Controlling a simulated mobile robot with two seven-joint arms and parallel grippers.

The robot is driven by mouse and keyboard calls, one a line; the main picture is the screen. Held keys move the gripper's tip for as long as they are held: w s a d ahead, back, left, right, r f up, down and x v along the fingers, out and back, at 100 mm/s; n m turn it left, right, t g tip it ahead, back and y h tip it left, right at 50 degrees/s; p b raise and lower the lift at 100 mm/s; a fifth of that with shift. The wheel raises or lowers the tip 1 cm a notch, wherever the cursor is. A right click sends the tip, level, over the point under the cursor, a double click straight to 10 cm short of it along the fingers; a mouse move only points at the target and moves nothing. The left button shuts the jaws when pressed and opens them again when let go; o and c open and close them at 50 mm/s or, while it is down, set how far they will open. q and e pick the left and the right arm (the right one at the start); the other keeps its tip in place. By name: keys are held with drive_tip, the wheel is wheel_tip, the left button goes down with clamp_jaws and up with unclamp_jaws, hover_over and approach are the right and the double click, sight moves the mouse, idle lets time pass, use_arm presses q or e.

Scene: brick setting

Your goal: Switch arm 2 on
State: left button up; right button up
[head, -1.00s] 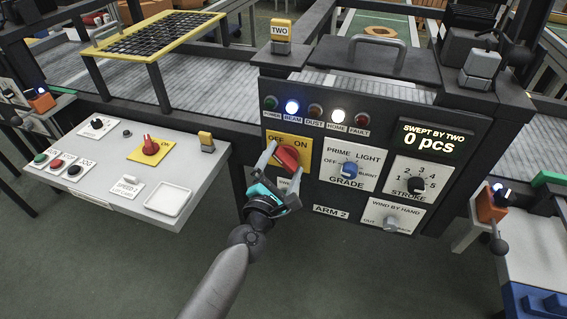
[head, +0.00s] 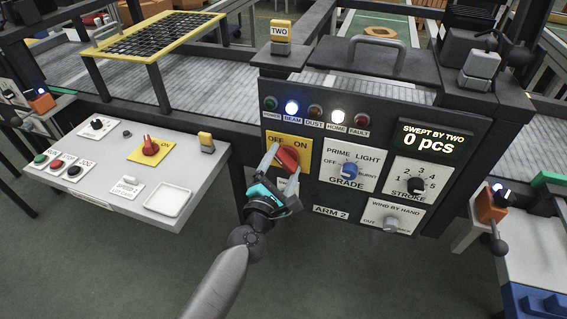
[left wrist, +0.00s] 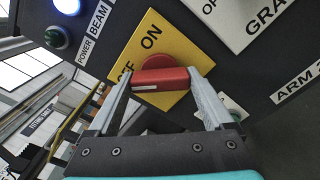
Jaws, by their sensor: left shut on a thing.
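The arm 2 panel (head: 305,190) is a dark upright face with an "ARM 2" label. On it a red rotary switch (head: 288,158) sits on a yellow plate (head: 304,148) marked OFF and ON; both also show in the left wrist view, the red handle (left wrist: 160,80) and the yellow plate (left wrist: 135,48). My left gripper (head: 284,164) is shut on the red handle, one finger on each end. In the left wrist view the fingers (left wrist: 162,85) reach the handle's two ends. The handle looks turned away from upright. The green POWER lamp (head: 270,103) looks dim. My right gripper is not in view.
BEAM (head: 292,107) and HOME (head: 338,115) lamps glow white. The GRADE knob (head: 349,171), STROKE knob (head: 416,184) and wind-by-hand knob (head: 390,224) are right of the switch. A grey side desk (head: 100,185) with another red switch (head: 150,146) stands at left.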

use_arm(q)
drive_tip(key=m, duration=0.4)
drive_tip(key=shift+m+p, duration=0.3)
drive_tip(key=shift+p, duration=0.1)
drive_tip(key=m+p, duration=0.1)
drive_tip(key=m, duration=0.3)
drive_tip(key=m+p, duration=0.1)
drive_tip(key=m, duration=0.4)
drive_tip(key=shift+f+m+p, duration=0.1)
drive_tip(key=shift+m+p, duration=0.6)
drive_tip(key=shift+m, duration=1.1)
drive_tip(key=o, duration=1.1)
drive_tip(key=shift+o, duration=0.2)
drive_tip(key=shift+s, duration=0.1)
drive_tip(key=p+v, duration=0.2)
drive_tip(key=v, duration=1.3)
